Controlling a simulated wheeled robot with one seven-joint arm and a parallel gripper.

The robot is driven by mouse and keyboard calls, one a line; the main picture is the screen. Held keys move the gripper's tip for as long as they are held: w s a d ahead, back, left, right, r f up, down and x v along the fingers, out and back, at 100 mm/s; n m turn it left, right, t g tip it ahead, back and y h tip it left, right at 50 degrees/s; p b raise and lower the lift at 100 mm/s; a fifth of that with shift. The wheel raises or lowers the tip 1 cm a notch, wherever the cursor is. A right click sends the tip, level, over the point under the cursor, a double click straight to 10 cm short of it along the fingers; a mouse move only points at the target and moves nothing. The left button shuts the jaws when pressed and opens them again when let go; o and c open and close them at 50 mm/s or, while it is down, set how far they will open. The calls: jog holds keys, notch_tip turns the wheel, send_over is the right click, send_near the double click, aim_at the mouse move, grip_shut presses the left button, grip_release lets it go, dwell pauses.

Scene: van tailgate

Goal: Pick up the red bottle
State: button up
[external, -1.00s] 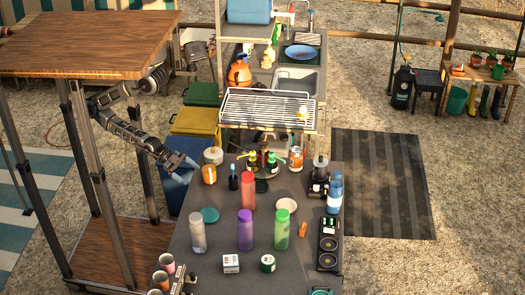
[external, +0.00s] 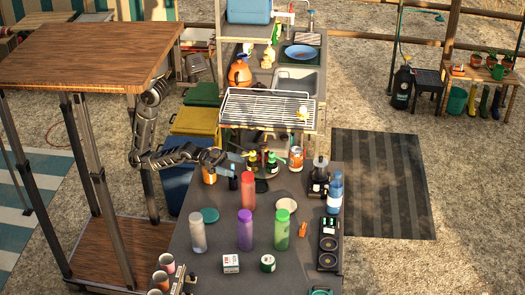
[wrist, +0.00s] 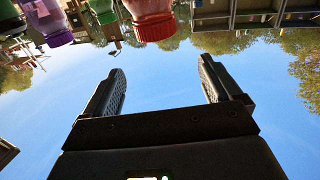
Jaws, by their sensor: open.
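The red bottle (external: 248,192) stands upright on the grey table, behind the purple and green bottles in the external view. In the wrist view, which looks upside down, the red bottle (wrist: 152,20) hangs from the top edge and only part of it shows. My gripper (external: 237,163) is open, just above and slightly left of the red bottle's top in the external view. In the wrist view my gripper (wrist: 160,85) has its two fingers wide apart with only sky between them. The red bottle is not between the fingers.
A purple bottle (external: 245,231), a green bottle (external: 281,228) and a clear bottle (external: 198,232) stand nearer the camera. A dark blue cup (external: 233,183) is close on the left. A teal lid (external: 210,215) and a pale dish (external: 286,205) lie nearby.

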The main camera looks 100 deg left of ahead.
send_near(254, 186)
jog(key=shift+f+x, duration=0.15)
jog(key=shift+x, duration=1.75)
jog(key=shift+f+x, duration=0.15)
jog(key=shift+x, duration=1.75)
jog(key=shift+a, duration=0.2)
jog(key=shift+c, duration=0.3)
jog(key=c, duration=1.3)
jog(key=shift+r, duration=0.1)
